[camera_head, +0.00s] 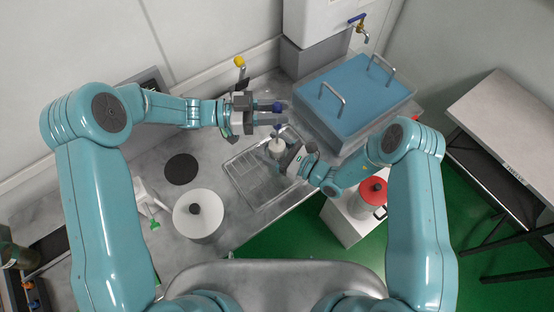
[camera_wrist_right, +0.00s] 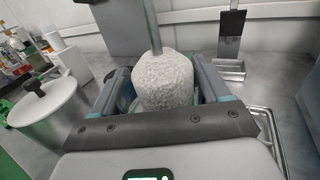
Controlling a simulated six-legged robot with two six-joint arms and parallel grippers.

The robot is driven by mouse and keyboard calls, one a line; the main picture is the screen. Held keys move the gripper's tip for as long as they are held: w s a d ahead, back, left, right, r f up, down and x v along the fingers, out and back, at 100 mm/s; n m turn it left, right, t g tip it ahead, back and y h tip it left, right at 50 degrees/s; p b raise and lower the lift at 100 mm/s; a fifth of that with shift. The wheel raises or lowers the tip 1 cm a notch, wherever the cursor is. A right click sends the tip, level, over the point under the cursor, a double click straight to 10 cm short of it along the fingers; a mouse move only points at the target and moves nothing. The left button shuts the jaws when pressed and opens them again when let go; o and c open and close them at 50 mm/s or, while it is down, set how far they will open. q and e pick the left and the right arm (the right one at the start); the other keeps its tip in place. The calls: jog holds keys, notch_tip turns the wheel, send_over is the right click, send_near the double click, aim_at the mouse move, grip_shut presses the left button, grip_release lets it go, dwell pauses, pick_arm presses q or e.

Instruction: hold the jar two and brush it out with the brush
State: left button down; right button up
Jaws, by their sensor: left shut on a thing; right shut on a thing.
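The brush has a blue-tipped handle (camera_head: 277,106), a thin metal rod (camera_wrist_right: 152,28) and a thick white textured head (camera_wrist_right: 165,80). The jar itself is hardly visible; only a clear, glassy edge (camera_wrist_right: 128,97) shows beside the head. I cannot tell how deep the head sits in the jar.
A white lidded pot (camera_head: 198,222) and black disc (camera_head: 181,169) stand on the grey counter to the left. A blue-lidded bath (camera_head: 350,105) is at the right, below a brass tap (camera_head: 361,32). A red-lidded pot (camera_head: 372,197) is nearer.

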pick_arm(q)
jog(key=shift+f, duration=0.1)
jog(key=shift+f, duration=2.45)
jog(key=shift+s, duration=0.65)
notch_tip(320, 180, up, 5)
jog(key=shift+r, duration=0.1)
jog(key=shift+f, duration=2.6)
jog(key=shift+r, duration=0.1)
